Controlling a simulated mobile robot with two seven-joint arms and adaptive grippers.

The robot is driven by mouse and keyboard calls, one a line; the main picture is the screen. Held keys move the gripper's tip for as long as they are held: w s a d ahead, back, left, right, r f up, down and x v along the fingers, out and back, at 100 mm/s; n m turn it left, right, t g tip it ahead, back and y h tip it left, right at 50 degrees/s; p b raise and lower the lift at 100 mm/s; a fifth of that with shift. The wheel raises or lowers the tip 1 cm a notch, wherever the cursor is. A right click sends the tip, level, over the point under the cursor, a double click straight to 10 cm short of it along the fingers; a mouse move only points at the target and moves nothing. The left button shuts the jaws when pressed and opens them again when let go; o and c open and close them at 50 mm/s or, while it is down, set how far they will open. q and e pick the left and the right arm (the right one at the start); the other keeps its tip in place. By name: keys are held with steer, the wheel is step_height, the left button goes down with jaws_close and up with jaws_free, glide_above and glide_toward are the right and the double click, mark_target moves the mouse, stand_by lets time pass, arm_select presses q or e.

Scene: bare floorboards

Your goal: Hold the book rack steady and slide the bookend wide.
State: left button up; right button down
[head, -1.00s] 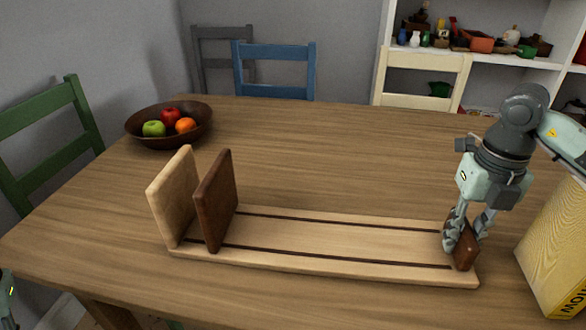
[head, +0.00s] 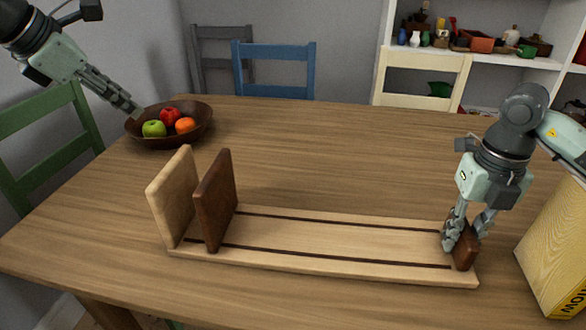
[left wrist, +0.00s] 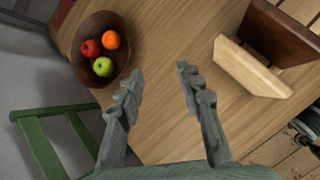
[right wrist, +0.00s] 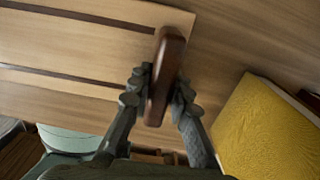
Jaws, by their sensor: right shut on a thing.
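The book rack is a long pale board (head: 330,241) with two dark slots, lying on the table. A pale upright end panel (head: 172,196) stands at its left end. The dark brown bookend (head: 216,200) stands upright just right of that panel. My right gripper (head: 464,236) is shut on a dark block (head: 465,254) at the rack's right end; the block also shows between the fingers in the right wrist view (right wrist: 165,75). My left gripper (head: 132,104) is in the air near the fruit bowl, open and empty in the left wrist view (left wrist: 158,78), apart from the bookend.
A brown bowl (head: 201,125) with apples and an orange is at the table's back left. A yellow box (head: 558,250) stands close to my right gripper. Green (head: 50,130), blue (head: 275,52) and cream (head: 425,65) chairs surround the table. The table behind the rack is clear.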

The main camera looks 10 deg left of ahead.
arm_select(q)
steer(key=d+f+n+g+h, duration=0.1)
steer(key=d+n+g, duration=0.2)
steer(key=d, duration=0.6)
step_height(320, 180, up, 2)
steer(key=n+g+y, duration=0.2)
steer(key=n+g, duration=0.2)
glide_above(214, 168)
steer(key=shift+w+a, duration=0.4)
steer(key=shift+n+y, duration=0.5)
steer(key=f, duration=1.1)
steer(key=shift+s+d+f, duration=0.2)
steer(key=shift+s+d, duration=0.1)
steer(key=shift+s, duration=0.1)
jaws_close()
